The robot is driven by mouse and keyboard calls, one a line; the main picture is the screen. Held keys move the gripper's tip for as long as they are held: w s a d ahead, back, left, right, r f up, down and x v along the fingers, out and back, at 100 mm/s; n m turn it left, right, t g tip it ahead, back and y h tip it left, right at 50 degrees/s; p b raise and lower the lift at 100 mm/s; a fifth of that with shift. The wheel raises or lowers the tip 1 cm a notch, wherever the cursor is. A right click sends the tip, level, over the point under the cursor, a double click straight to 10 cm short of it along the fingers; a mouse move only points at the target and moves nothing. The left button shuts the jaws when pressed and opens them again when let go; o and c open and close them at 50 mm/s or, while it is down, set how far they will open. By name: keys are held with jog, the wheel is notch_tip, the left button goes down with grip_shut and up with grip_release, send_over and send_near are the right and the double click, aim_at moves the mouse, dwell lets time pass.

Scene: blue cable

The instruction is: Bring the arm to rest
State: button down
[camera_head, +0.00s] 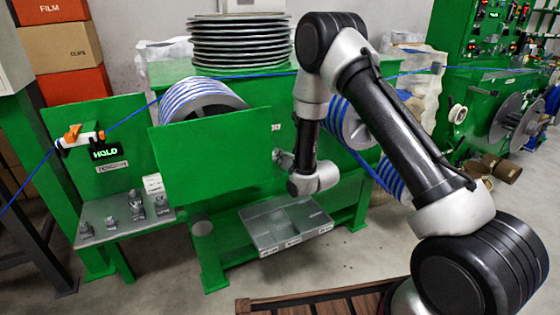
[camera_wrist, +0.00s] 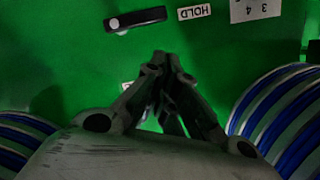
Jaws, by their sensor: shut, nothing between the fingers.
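My arm reaches up from the lower right of the head view, bends at a raised elbow, and drops to the wrist. My gripper (camera_head: 280,157) is small there, in front of the green machine (camera_head: 170,85) and between two reels of blue cable. In the wrist view my gripper (camera_wrist: 165,62) is shut, its fingertips together and empty. Beyond the fingers is a green panel (camera_wrist: 70,65) with an upside-down HOLD label (camera_wrist: 197,12) and a dark handle (camera_wrist: 136,19). I cannot tell how far the fingertips are from the panel.
Cable reels (camera_head: 200,98) and (camera_head: 352,125) flank the gripper. A grey tray (camera_head: 262,236) lies below the wrist. A side shelf (camera_head: 100,222) holds small metal parts. Blue cable (camera_head: 28,180) runs through an orange-and-white guide (camera_head: 84,137) at left. A wooden slatted surface is at the bottom.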

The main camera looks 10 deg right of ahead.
jog(key=shift+s+d, duration=0.1)
jog(key=shift+s, duration=0.2)
